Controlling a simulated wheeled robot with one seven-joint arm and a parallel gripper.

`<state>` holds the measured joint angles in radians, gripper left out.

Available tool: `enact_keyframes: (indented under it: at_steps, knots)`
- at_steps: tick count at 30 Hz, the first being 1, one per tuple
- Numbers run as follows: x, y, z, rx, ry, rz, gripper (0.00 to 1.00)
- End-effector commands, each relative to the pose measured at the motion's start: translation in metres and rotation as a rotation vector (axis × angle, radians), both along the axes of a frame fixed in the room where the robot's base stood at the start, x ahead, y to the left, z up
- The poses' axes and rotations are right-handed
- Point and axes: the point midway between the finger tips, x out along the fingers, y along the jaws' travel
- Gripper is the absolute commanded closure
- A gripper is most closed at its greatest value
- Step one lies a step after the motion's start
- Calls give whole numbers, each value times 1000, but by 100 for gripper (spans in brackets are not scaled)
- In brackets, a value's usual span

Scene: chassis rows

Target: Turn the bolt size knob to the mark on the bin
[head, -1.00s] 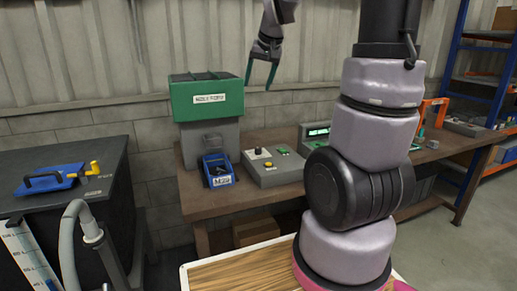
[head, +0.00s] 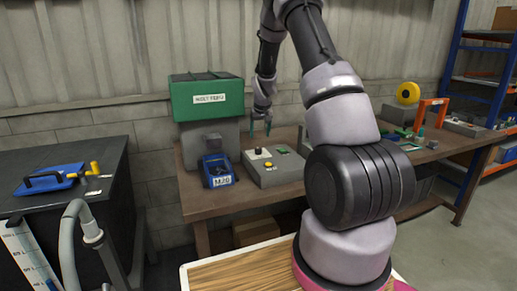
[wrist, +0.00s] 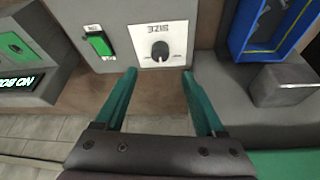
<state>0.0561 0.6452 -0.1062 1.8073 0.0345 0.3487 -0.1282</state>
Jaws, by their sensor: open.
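The bolt size knob (wrist: 160,50) is a dark round knob on a white plate marked SIZE, on a grey control box (head: 280,173). In the head view the knob (head: 258,150) sits on the box's top left. The blue bin (head: 217,172) stands left of the box with a white label that seems to read M20; its edge shows in the wrist view (wrist: 240,40). My gripper (head: 260,128) is above the back of the box. In the wrist view its green fingers (wrist: 160,78) are open and empty, apart from the knob, which shows between and beyond their tips.
A green hopper (head: 207,112) on a grey body stands behind the bin. A green switch (wrist: 99,43) is beside the knob plate, and a box with a lit green display (wrist: 20,85) is farther left in the wrist view. A yellow button (head: 269,166) is on the box front.

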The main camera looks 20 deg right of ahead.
Motion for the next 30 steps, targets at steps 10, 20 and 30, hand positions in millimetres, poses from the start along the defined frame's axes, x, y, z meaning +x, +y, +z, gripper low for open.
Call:
enact_keyframes:
  at_steps: [10,20,30]
  knots:
    - [24,-5,-61,1,2,-1,29]
    - [35,-7,-87,1,0,-1,29]
    - [35,-7,-87,1,0,-1,63]
